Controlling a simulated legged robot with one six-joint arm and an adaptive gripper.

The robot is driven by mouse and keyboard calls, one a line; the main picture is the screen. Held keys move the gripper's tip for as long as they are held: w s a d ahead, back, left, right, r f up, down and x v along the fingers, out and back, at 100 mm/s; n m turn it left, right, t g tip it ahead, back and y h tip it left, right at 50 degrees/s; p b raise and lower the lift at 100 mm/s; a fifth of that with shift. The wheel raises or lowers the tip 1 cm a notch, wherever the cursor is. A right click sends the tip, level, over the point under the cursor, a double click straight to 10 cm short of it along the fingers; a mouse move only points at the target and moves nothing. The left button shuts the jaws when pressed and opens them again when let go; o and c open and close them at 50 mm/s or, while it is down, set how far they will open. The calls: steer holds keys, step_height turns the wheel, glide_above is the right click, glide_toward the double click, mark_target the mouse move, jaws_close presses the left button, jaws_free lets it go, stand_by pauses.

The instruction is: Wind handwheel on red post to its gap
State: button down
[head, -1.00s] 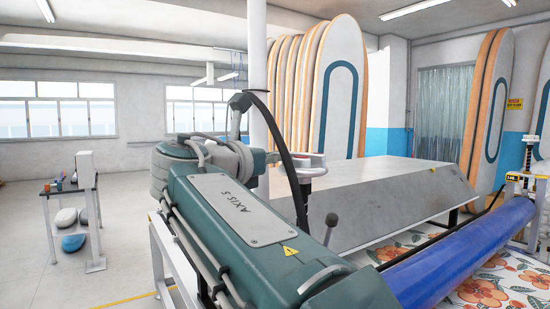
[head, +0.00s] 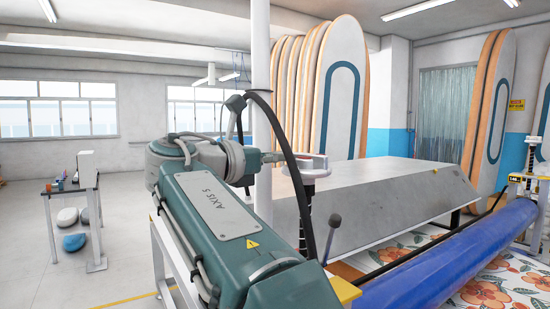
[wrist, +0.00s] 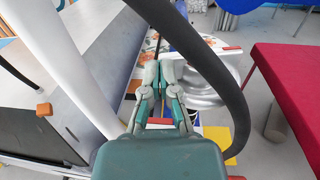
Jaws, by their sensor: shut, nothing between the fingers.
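A curved silver rim, probably this handwheel (wrist: 207,88), shows in the wrist view, partly hidden by my fingers and a dark hose. My gripper (wrist: 159,72) is shut and empty, its fingertips close together over or beside the rim's left side. I cannot tell whether they touch it. In the head view my gripper (head: 273,157) is small, just left of the handwheel. The gap is not clearly visible.
A long blue roller (head: 430,258) runs along the right to a yellow-topped post (head: 528,181). A grey sloped table (head: 400,190) stands behind the handwheel. A red tabletop (wrist: 290,85) is at right in the wrist view. A white column (head: 261,60) stands close to my arm.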

steer(key=shift+w+d, duration=0.45)
steer(key=shift+w, duration=0.45)
